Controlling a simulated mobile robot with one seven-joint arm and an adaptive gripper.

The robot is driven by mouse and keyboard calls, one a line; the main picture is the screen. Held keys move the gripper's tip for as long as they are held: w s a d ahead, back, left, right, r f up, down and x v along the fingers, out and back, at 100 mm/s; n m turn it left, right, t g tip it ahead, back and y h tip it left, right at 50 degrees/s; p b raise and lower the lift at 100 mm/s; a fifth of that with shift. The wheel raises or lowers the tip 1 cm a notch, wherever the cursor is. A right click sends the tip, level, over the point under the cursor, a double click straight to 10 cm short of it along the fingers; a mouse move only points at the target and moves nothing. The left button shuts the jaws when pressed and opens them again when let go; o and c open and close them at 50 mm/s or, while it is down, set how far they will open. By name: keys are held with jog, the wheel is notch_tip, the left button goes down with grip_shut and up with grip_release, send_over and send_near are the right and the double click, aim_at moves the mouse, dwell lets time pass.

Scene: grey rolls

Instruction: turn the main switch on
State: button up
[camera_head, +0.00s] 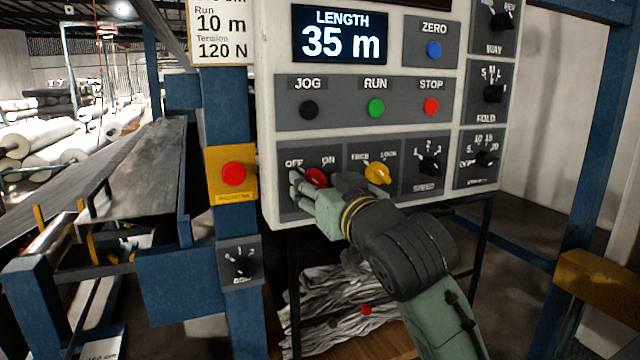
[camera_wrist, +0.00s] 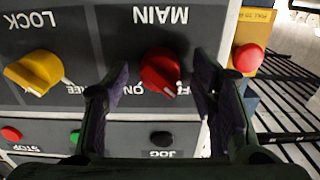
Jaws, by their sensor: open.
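The main switch is a red knob (camera_head: 316,177) at the lower left of the control panel, with OFF on its left and ON on its right. In the wrist view the panel is upside down and the red knob (camera_wrist: 160,70) sits under the word MAIN. The knob's white mark lies near the OFF and ON labels; I cannot tell surely which it points to. My gripper (camera_head: 306,190) is open at the knob. In the wrist view, my gripper (camera_wrist: 163,90) has one finger on each side of the knob, with gaps visible. Finger contact is not visible.
A yellow knob (camera_head: 377,173) is close on the right of the main switch. A red button on a yellow plate (camera_head: 233,174) is close on the left. Black JOG (camera_head: 309,110), green RUN (camera_head: 376,107) and red STOP (camera_head: 431,106) buttons sit above. A blue post (camera_head: 226,110) stands left.

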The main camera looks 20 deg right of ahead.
jog(key=shift+c, duration=0.2)
jog(key=c, duration=1.1)
jog(key=shift+m, duration=0.4)
jog(key=m+p, duration=0.2)
jog(key=m, duration=0.1)
jog(key=shift+a+r+m, duration=0.1)
jog(key=shift+m, duration=0.3)
jog(key=m+p, duration=0.3)
jog(key=m, duration=0.1)
jog(key=shift+m, duration=0.3)
jog(key=m, duration=0.4)
jog(key=shift+p, duration=0.35)
jog(key=m, duration=0.4)
jog(key=shift+m, duration=0.3)
